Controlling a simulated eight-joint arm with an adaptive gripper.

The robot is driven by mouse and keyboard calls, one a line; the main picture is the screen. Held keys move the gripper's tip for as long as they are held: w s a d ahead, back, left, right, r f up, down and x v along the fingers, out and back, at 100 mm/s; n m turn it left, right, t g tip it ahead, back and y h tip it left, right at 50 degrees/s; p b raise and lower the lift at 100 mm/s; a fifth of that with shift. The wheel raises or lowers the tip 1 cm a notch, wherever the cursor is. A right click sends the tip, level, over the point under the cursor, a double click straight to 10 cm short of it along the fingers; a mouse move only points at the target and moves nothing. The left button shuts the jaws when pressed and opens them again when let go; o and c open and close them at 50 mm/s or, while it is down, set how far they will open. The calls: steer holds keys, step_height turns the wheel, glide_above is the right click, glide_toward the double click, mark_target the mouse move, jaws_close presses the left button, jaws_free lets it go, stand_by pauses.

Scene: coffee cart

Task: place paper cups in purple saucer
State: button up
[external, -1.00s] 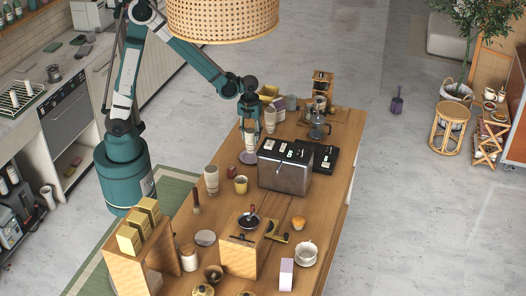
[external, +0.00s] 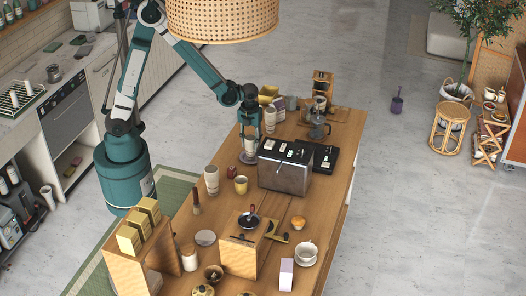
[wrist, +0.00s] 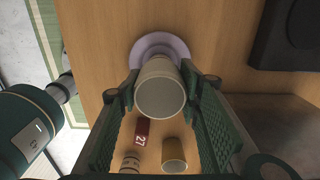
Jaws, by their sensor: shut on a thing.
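My gripper (wrist: 160,96) is shut on a pale paper cup (wrist: 160,88), one finger on each side of it. In the external view the held cup (external: 250,146) is upright, directly above or on the purple saucer (external: 241,159); I cannot tell whether they touch. In the wrist view the saucer (wrist: 158,43) shows behind the cup, which hides part of it. Another pale cup (external: 270,120) stands just right of my gripper.
A metal toaster-like machine (external: 285,170) stands close to the right of the saucer. A yellow cup (external: 241,185) and a small red box (external: 231,171) stand in front. A glass press (external: 318,126) is farther right. Bare wood lies left of the saucer.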

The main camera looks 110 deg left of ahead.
steer(key=shift+f, duration=0.15)
steer(key=o, duration=1)
steer(key=shift+r, duration=6.15)
